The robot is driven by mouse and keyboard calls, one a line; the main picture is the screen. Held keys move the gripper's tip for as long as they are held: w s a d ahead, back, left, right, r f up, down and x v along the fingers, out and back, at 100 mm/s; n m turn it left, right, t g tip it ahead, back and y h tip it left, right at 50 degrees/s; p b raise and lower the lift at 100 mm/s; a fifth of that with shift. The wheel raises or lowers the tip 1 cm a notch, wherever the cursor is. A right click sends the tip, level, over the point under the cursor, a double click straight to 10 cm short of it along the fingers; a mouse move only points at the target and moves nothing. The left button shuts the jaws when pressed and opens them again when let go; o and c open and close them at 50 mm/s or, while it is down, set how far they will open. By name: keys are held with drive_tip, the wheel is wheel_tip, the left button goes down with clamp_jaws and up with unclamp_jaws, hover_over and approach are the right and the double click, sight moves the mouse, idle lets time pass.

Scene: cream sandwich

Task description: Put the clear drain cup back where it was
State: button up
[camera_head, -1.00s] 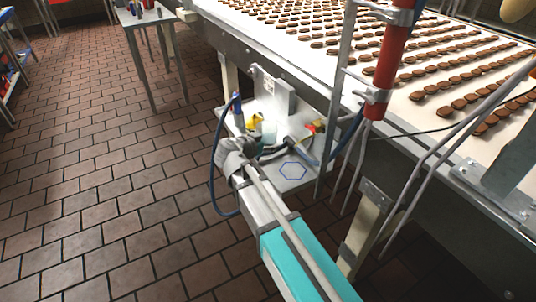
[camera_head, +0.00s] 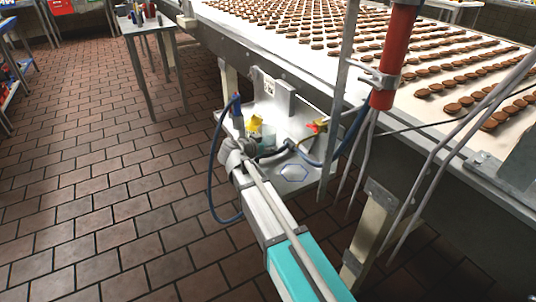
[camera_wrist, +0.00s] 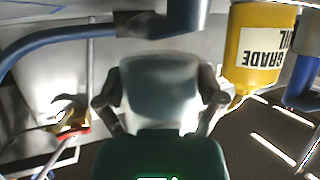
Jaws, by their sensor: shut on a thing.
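The clear drain cup (camera_wrist: 160,88) is between the two fingers of my gripper (camera_wrist: 160,100) in the wrist view. The fingers are shut on its sides, and it looks pale and see-through. In the head view the cup (camera_head: 268,135) is a small pale shape just beyond my gripper (camera_head: 250,148), partly hidden. My gripper is over the small metal shelf (camera_head: 318,178) under the conveyor. A blue hexagon outline (camera_head: 293,173) on the shelf's near part is bare. I cannot tell whether the cup touches the shelf.
A yellow oil bottle (camera_wrist: 262,50) stands close beside the cup; it also shows in the head view (camera_head: 255,122). A red-and-yellow fitting (camera_head: 317,127) and blue hoses (camera_head: 212,165) are nearby. A red post (camera_head: 393,60) and conveyor (camera_head: 350,100) border the right.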

sight(266, 157)
drive_tip(key=shift+w+f+b, duration=0.45)
drive_tip(key=shift+f+b, duration=1.55)
drive_tip(key=shift+f, duration=0.05)
drive_tip(key=shift+f, duration=0.15)
drive_tip(key=o, duration=1)
drive_tip(key=shift+c, duration=0.2)
drive_tip(key=shift+r, duration=0.2)
drive_tip(key=shift+s+a+r, duration=0.15)
drive_tip(key=shift+s, duration=0.05)
drive_tip(key=p+v, duration=0.4)
drive_tip(key=v, duration=0.7)
drive_tip(key=shift+s+p, duration=0.25)
drive_tip(key=shift+p, duration=0.05)
